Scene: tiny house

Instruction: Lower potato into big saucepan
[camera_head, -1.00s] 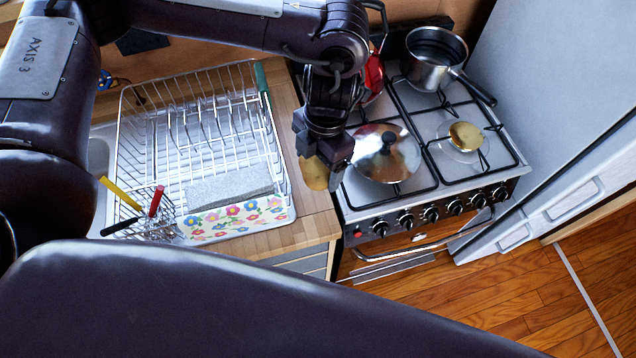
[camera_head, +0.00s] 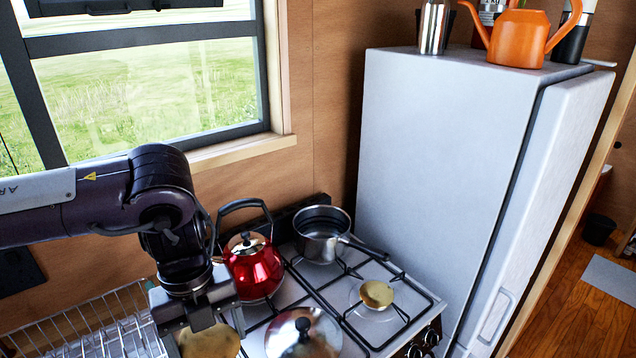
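My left gripper (camera_head: 198,312) comes in from the left and points down at the left edge of the stove. It is shut on a yellowish-brown potato (camera_head: 208,343), whose lower part is cut off by the bottom of the view. A steel saucepan (camera_head: 320,235) without a lid stands on the back right burner, its handle pointing right and toward the front. I see no food in its visible interior. The potato is apart from it, to its left and nearer the front. My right gripper is not in view.
A red kettle (camera_head: 254,268) stands on the back left burner, close to my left gripper. A shiny steel lid (camera_head: 303,335) sits at the front left burner. The fridge (camera_head: 445,170) rises right of the stove. A dish rack (camera_head: 95,325) is at lower left.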

